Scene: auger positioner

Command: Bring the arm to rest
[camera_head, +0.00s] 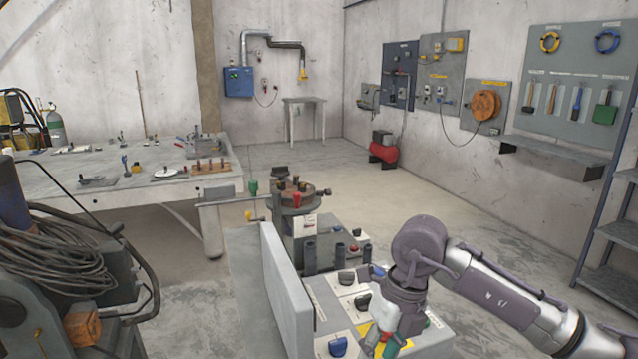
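My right arm comes in from the lower right, bent at a purple-grey joint. My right gripper (385,338) hangs down over the front of a light grey panel (432,340). Small green, red and yellow parts show around its fingers. I cannot tell whether they are held or lie behind it, nor whether the fingers are open. My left arm and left gripper are not in view.
Blue (338,346) and black (346,277) knobs sit on the panel beside an upright grey plate (283,262). A turret station (300,218) stands behind. A workbench (105,195) is at left, shelves (612,235) at right.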

